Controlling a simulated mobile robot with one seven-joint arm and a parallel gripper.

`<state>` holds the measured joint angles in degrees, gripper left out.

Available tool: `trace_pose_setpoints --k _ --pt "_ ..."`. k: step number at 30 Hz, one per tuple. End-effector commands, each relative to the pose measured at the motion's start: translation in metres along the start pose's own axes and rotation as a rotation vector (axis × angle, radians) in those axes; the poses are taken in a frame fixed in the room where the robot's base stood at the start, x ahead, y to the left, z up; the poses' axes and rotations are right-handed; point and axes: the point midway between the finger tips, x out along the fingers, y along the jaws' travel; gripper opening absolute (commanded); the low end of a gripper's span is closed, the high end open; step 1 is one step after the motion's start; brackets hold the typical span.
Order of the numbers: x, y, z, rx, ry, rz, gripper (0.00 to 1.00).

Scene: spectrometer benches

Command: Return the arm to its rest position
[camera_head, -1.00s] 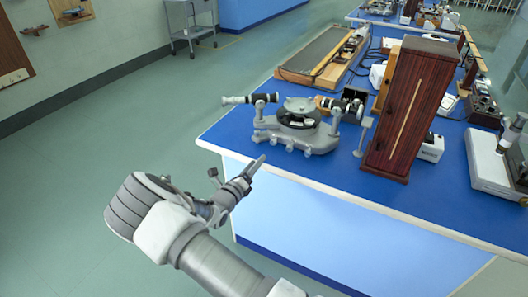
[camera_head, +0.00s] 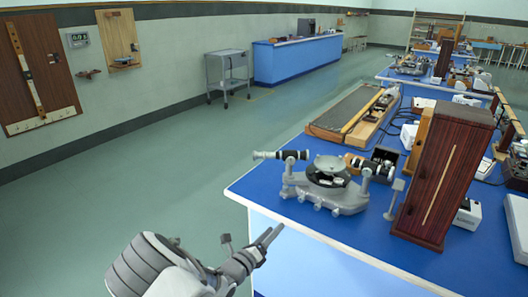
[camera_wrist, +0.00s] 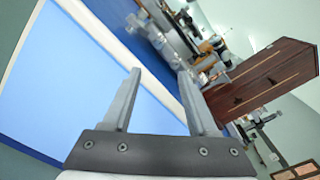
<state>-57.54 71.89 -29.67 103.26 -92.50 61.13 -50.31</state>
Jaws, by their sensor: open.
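My gripper (camera_head: 268,240) is at the lower middle of the head view, beside the near left corner of the blue-topped bench (camera_head: 262,190) and apart from it. In the wrist view my gripper (camera_wrist: 157,80) shows two fingers spread apart with nothing between them. The bench's light blue side panel (camera_wrist: 50,85) fills the left of that view. Most of my arm is cut off by the lower edge of the head view.
A grey spectrometer (camera_head: 325,188) stands near the bench's left edge. A tall dark wooden cabinet (camera_head: 440,180) is to its right, also seen in the wrist view (camera_wrist: 265,80). A grey trolley (camera_head: 228,75) stands by the wall. The floor (camera_head: 130,190) at left is clear.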

Motion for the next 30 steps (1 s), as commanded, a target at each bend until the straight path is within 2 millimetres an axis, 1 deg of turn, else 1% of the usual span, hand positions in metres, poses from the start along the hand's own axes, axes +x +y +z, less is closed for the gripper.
trace_pose_setpoints --k 2,5,9,11,12,14,15,21,26,30 --pt "0.004 -0.014 0.002 0.05 0.041 -0.019 0.59" --pt "0.011 -0.042 0.001 0.167 0.134 -0.063 0.59" --pt "0.017 -0.092 -0.004 0.39 0.304 -0.151 0.59" --pt "0.017 -0.112 -0.007 0.486 0.376 -0.191 0.59" --pt "0.017 -0.126 -0.009 0.55 0.422 -0.218 0.59" --pt "0.015 -0.144 -0.013 0.646 0.489 -0.258 0.59" --pt "0.013 -0.157 -0.014 0.711 0.532 -0.287 0.59" --pt "-0.003 -0.214 -0.022 1.028 0.736 -0.431 0.59" --pt "-0.022 -0.254 -0.023 1.278 0.881 -0.547 0.59" --pt "-0.042 -0.286 -0.022 1.494 0.996 -0.649 0.59"
